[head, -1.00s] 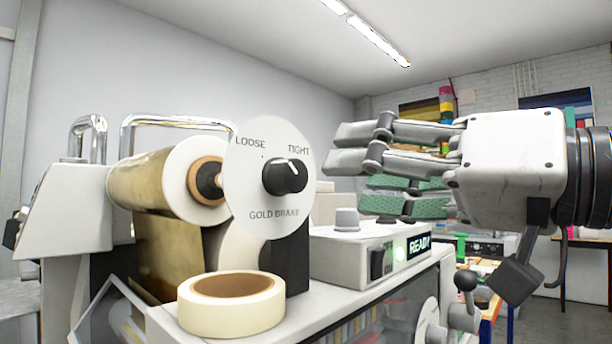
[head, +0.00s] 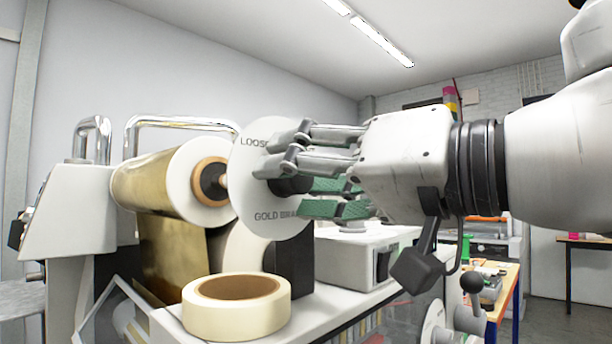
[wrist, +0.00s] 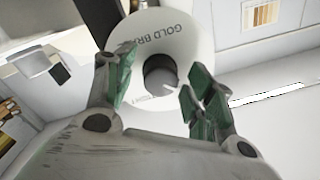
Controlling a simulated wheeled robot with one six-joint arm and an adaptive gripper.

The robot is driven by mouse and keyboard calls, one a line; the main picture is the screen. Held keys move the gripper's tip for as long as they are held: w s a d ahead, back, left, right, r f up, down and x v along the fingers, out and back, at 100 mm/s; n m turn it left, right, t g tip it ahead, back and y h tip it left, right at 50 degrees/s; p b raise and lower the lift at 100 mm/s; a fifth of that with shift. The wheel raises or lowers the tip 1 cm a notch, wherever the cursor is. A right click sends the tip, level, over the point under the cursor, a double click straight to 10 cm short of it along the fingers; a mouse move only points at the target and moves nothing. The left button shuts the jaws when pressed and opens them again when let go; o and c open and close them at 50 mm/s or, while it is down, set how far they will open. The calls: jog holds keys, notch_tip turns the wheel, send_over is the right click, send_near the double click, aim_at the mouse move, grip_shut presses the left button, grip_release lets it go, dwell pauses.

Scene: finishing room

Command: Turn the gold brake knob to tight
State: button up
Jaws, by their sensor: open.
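The gold brake knob is a black knob on a round white dial (head: 257,217) lettered "GOLD BRAKE". In the head view my gripper (head: 282,187) covers most of the knob, along with the "TIGHT" label and the pointer. In the wrist view the knob (wrist: 160,77) shows between the green-padded fingers, with clear gaps on both sides. A white pointer mark shows on its face. My gripper (wrist: 159,92) is open around or just in front of the knob; I cannot tell how deep it reaches.
A gold foil roll (head: 165,187) sits left of the dial. A roll of cream tape (head: 236,312) lies on the machine top in front. A grey control box (head: 350,254) stands right of the dial, below my gripper. A worktable (head: 500,290) stands behind at right.

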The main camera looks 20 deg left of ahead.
jog(key=c, duration=1)
jog(key=shift+m, duration=0.4)
jog(key=m, duration=0.3)
jog(key=shift+m, duration=0.4)
jog(key=m, duration=0.4)
jog(key=shift+m, duration=0.3)
jog(key=m, duration=0.4)
jog(key=shift+s+m, duration=0.1)
jog(key=shift+m, duration=0.2)
jog(key=shift+m+t, duration=0.4)
jog(key=shift+m, duration=1.9)
